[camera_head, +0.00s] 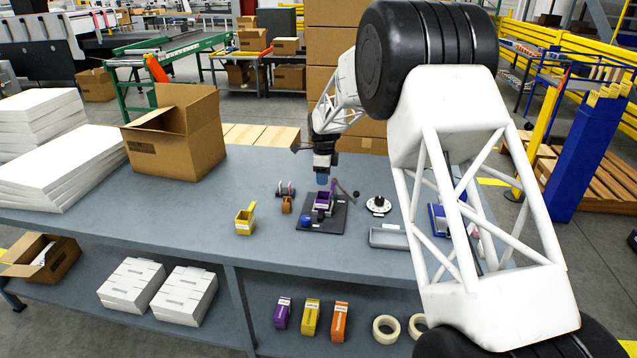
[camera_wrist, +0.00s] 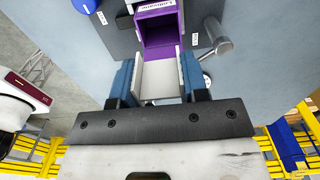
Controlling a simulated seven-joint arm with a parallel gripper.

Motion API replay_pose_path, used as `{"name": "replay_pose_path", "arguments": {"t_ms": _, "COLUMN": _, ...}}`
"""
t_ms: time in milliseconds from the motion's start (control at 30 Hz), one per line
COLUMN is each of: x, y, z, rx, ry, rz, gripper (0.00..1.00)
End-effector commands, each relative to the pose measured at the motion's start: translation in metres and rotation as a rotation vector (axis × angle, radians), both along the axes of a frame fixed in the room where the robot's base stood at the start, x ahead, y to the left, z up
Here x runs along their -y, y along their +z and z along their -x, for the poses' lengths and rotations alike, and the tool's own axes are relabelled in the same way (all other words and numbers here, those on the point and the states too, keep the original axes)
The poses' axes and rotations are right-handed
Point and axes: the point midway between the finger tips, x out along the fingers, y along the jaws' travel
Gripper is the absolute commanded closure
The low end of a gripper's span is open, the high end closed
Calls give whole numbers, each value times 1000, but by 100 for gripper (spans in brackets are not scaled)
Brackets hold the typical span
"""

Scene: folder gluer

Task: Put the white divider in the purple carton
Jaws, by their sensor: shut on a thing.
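The purple carton (camera_head: 322,202) stands open on a dark fixture plate on the workbench; in the wrist view its purple inside (camera_wrist: 158,32) shows at the top middle. My gripper (camera_head: 322,180) is just above the carton. In the wrist view its blue fingers (camera_wrist: 158,80) are shut on the white divider (camera_wrist: 160,76), a pale folded piece with upright sides. The divider's far end appears close to the carton's mouth; I cannot tell whether it touches or enters it. In the head view the divider cannot be made out.
The dark fixture plate (camera_head: 335,222) carries a blue round part and a lever with a knob (camera_wrist: 217,40). A grey tray (camera_head: 388,238) lies to the right. The bench front is clear.

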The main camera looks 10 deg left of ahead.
Motion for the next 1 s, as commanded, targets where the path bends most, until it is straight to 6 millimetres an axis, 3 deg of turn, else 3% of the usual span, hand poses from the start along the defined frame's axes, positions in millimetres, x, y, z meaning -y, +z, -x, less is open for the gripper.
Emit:
{"name": "replay_pose_path", "arguments": {"t_ms": 567, "x": 0, "y": -4, "z": 0, "rx": 0, "ry": 0, "rz": 0, "gripper": 80}}
{"name": "replay_pose_path", "arguments": {"t_ms": 1000, "x": 0, "y": -30, "z": 1, "rx": -2, "ry": 0, "rz": 1, "gripper": 80}}
